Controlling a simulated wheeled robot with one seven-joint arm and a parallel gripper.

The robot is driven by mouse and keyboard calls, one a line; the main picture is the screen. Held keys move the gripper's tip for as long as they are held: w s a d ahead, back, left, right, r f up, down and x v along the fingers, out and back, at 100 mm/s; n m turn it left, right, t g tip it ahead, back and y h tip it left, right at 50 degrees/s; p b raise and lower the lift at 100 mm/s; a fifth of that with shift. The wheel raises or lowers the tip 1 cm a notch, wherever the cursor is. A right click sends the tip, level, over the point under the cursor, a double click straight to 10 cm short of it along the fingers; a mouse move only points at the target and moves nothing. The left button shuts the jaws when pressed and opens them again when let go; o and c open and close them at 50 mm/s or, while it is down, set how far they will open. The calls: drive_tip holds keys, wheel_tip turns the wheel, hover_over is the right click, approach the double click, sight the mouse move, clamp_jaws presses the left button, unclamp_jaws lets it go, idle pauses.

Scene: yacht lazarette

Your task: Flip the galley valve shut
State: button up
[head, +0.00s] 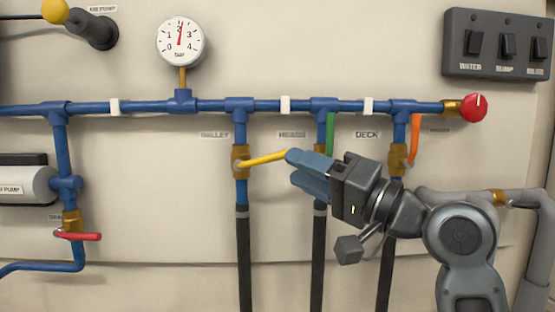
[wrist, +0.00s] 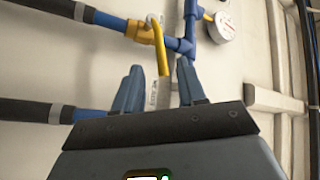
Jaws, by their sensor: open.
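The galley valve (head: 240,160) is a brass body on the left vertical blue pipe, under the GALLEY label. Its yellow lever (head: 264,158) points right and slightly up, nearly across the pipe. My gripper (head: 292,165) is at the lever's free end, reaching in from the right. In the wrist view, the gripper (wrist: 158,78) is open, with the lever (wrist: 160,48) reaching down toward the gap between the two blue fingers. The lever's tip is close to the fingertips; I cannot tell whether they touch. The brass body also shows in the wrist view (wrist: 138,30).
A red knob (head: 473,107) ends the blue manifold. A gauge (head: 180,42) stands above. A red lever (head: 80,236) is at lower left. Black hoses hang below.

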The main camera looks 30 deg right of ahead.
sight(280, 159)
drive_tip(key=shift+w+r, duration=0.2)
drive_tip(key=shift+w, duration=0.05)
drive_tip(key=p+x, duration=0.1)
drive_tip(key=x, duration=0.6)
drive_tip(key=shift+w+a, duration=0.1)
drive_tip(key=shift+w, duration=0.1)
drive_tip(key=shift+c, duration=0.2)
clamp_jaws()
